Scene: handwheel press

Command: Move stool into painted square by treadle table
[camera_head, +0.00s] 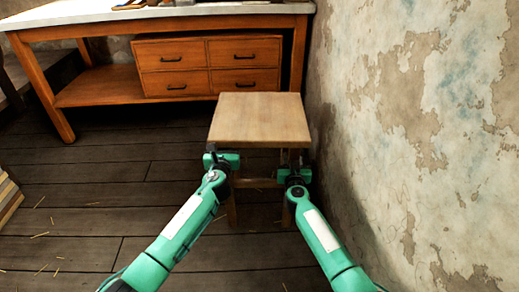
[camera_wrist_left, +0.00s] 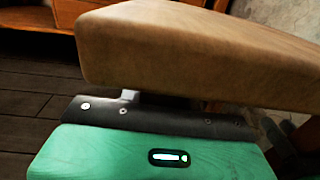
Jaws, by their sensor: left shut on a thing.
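The wooden stool (camera_head: 260,120) stands in front of the drawer table, near the wall, with its square seat seen from above. Its near edge fills the top of the left wrist view (camera_wrist_left: 180,55). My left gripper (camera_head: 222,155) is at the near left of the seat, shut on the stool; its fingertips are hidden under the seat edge. My right gripper (camera_head: 296,160) is at the near right of the seat, and its fingers are too hidden to tell their state. The stool's legs show below between my arms. No painted square or treadle shows in either view.
A wooden table (camera_head: 95,85) with a pale top and several drawers (camera_head: 208,66) stands behind the stool. A peeling plaster wall (camera_head: 420,130) runs close along the right. Stacked boards (camera_head: 8,195) lie at the left edge. The plank floor (camera_head: 110,180) at left is mostly clear, with straw bits.

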